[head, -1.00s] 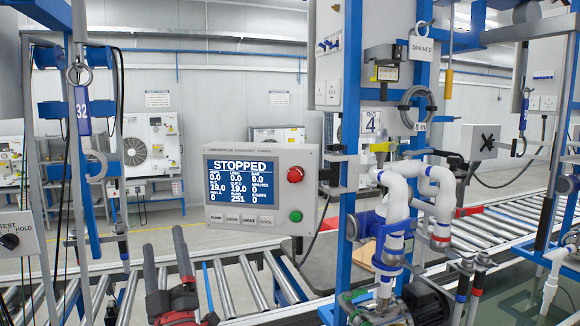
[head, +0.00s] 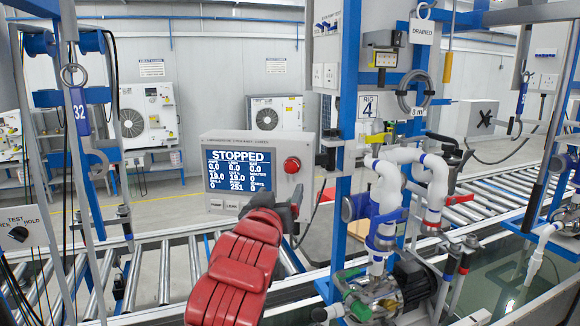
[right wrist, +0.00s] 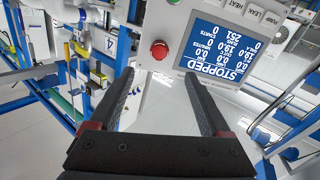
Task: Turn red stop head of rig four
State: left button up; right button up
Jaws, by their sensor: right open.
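The red stop head (head: 292,165) is a round button on the right side of the grey control box (head: 222,142) of rig four. The box's screen (head: 240,168) reads STOPPED. My right gripper (head: 281,207) is open and empty, below and in front of the stop head in the head view. In the right wrist view, the stop head (right wrist: 159,49) lies just beyond and between the two fingertips (right wrist: 160,74), apart from them. In the head view my right arm and gripper hide the lower right of the box. My left gripper is not in view.
The blue rig frame (head: 345,130) with a RIG 4 sign (head: 367,106) stands right of the box. White pipes (head: 390,190) and a pump (head: 385,290) are farther right. A roller conveyor (head: 150,275) runs behind.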

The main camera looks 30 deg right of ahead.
aim_at(291, 170)
jog(key=p+x, duration=0.4)
jog(key=x, duration=0.7)
jog(key=shift+w+d+r+p, duration=0.15)
jog(key=shift+w+d+p, duration=0.05)
jog(key=shift+d+p, duration=0.1)
jog(key=shift+w+d, duration=0.35)
jog(key=shift+w, duration=0.05)
